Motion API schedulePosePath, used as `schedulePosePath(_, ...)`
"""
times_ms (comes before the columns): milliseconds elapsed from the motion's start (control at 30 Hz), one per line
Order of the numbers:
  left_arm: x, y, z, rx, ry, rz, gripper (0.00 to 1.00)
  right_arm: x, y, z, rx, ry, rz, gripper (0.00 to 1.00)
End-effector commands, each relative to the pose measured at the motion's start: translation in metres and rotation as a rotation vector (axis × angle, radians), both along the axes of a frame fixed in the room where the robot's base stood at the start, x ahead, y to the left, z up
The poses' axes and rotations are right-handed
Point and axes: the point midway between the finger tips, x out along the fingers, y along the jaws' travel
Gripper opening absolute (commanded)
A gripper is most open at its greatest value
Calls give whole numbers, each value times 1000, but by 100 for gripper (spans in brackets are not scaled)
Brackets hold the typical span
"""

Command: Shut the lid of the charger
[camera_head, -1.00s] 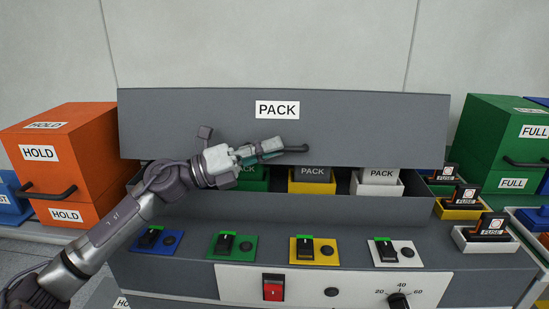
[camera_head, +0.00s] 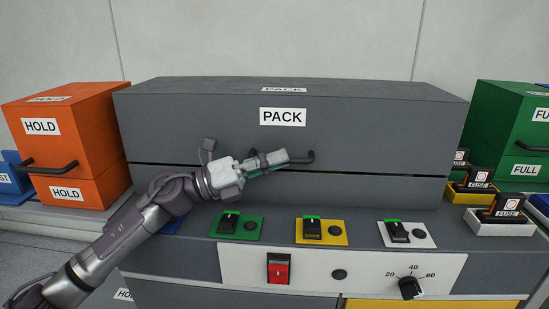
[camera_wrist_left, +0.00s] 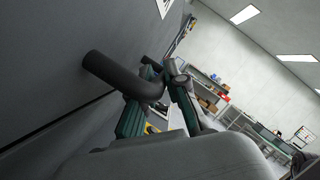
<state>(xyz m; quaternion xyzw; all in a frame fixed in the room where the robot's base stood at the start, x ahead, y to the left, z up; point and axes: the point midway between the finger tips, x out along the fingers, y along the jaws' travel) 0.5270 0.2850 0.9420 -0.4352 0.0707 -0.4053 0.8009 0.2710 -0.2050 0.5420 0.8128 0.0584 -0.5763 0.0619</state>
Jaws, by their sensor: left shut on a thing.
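The charger's grey lid (camera_head: 215,125), labelled PACK on its front and top, is down over the charger body (camera_head: 380,187). A thin dark gap runs along the seam between them. The packs inside are hidden. My left gripper (camera_head: 284,160) is shut on the lid's black handle (camera_head: 301,158). In the left wrist view, the dark handle (camera_wrist_left: 120,75) stands out from the grey lid face and passes between the fingers (camera_wrist_left: 160,118). My right gripper is in neither view.
The sloped front panel holds coloured switches (camera_head: 320,231), a red rocker switch (camera_head: 278,268) and a dial (camera_head: 410,287). An orange HOLD box (camera_head: 85,125) stands left. A green FULL box (camera_head: 500,125) and fuse holders (camera_head: 498,229) stand right.

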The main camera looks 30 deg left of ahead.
Motion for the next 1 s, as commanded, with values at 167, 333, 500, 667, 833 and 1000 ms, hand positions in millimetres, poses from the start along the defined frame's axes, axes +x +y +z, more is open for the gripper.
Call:
schedulePosePath(167, 1, 1, -9, -1, 3, 2, 0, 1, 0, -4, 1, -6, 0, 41)
schedulePosePath(333, 1, 1, -7, 0, 2, 2, 16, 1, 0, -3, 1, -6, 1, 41)
schedulePosePath(500, 1, 1, -6, 0, 2, 2, 38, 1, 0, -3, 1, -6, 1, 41)
schedulePosePath(667, 0, 1, -6, 0, 1, 2, 38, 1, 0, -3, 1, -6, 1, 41)
schedulePosePath(833, 0, 0, -6, 0, 0, 1, 38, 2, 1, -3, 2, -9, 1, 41)
schedulePosePath(1000, -4, 5, -9, -1, 3, 3, 38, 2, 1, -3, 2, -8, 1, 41)
